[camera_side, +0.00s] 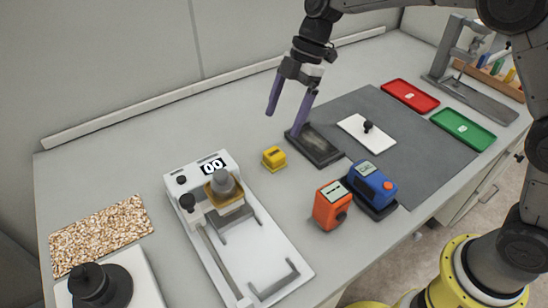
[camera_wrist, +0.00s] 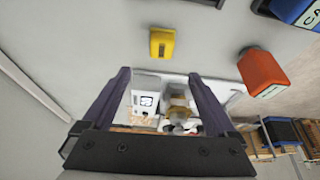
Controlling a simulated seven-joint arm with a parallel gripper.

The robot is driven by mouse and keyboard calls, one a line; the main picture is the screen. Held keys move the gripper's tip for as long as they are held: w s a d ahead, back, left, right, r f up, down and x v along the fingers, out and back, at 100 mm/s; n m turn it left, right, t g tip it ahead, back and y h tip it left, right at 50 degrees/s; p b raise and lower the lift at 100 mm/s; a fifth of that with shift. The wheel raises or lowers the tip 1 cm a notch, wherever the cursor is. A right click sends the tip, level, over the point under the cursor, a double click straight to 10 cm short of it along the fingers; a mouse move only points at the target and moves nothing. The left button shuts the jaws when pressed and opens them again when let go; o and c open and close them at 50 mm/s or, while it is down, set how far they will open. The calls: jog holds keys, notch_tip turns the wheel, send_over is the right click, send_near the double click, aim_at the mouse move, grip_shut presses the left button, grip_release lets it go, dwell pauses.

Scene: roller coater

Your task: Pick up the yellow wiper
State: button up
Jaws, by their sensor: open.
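The yellow wiper (camera_side: 274,158) is a small yellow block standing on the grey table, just behind the white coater machine in the side view. In the wrist view the yellow wiper (camera_wrist: 162,43) lies beyond my fingertips, near the top centre. My gripper (camera_side: 290,112) is open and empty, with two purple fingers pointing down. It is above the table, behind the wiper and apart from it. In the wrist view the fingers of my gripper (camera_wrist: 158,76) are spread wide with nothing held between them.
The white coater machine (camera_side: 268,262) is in front of the wiper. A dark tray (camera_side: 318,150), an orange device (camera_side: 331,205) and a blue device (camera_side: 371,184) stand to the right. A wood-chip patch (camera_side: 100,236) is at left.

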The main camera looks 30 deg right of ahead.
send_over(274, 153)
jog(key=d, duration=0.1)
notch_tip(274, 153, down, 5)
jog(key=shift+w+d+r, duration=0.1)
jog(key=shift+w+r, duration=0.05)
jog(key=shift+r, duration=0.05)
jog(key=shift+d+x, duration=0.2)
jog(key=shift+x, duration=1.15)
jog(key=shift+d+x, duration=0.2)
jog(key=shift+x, duration=1.2)
jog(key=shift+f, duration=0.1)
jog(key=c, duration=1.4)
jog(key=shift+c, duration=0.2)
jog(key=shift+r, duration=0.7)
jog(key=s+d+r, duration=0.2)
jog(key=s+r, duration=0.3)
jog(key=s, duration=0.1)
jog(key=s+d+r, duration=0.3)
jog(key=s+r, duration=0.3)
jog(key=s, duration=0.1)
jog(key=shift+d+r, duration=0.3)
